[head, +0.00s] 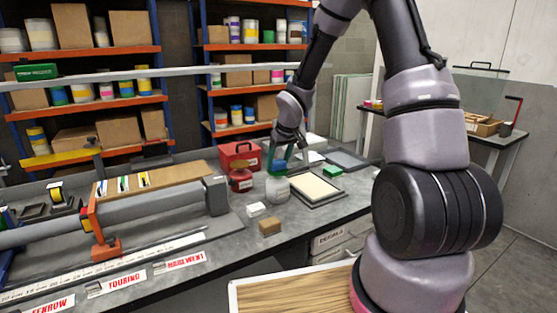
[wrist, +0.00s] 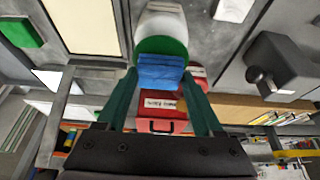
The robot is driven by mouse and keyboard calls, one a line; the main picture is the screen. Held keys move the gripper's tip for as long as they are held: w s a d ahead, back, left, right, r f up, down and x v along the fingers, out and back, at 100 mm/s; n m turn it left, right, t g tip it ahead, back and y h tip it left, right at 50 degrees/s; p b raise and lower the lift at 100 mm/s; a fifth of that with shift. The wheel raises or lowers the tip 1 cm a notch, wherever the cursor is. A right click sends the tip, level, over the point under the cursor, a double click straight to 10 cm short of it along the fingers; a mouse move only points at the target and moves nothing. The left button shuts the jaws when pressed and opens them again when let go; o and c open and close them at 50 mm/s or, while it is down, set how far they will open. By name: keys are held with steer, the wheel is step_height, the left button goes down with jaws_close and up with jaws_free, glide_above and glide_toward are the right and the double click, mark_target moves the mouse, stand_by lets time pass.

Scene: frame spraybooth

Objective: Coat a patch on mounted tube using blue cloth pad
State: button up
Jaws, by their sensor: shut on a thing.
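The mounted tube (head: 150,208) is a long grey cylinder lying along the left of the bench, held by an orange clamp (head: 101,225) and a dark end block (head: 215,195). My gripper (head: 279,160) is shut on the blue cloth pad (wrist: 161,73), which sits between its green fingers. The pad also shows in the head view (head: 279,167), well right of the tube. A white tub (head: 277,189) stands right below the pad; the wrist view shows the tub (wrist: 163,22) with a green top or contents. I cannot tell whether the pad touches it.
A red can (head: 241,180) and red toolbox (head: 240,155) stand close by the tub. A framed tan panel (head: 317,188), a green block (head: 332,171), a white block (head: 257,209) and a brown block (head: 269,227) lie around it.

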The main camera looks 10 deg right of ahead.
mark_target(279, 163)
steer(key=shift+f, duration=0.75)
stand_by(0.9)
steer(key=shift+r, duration=3.5)
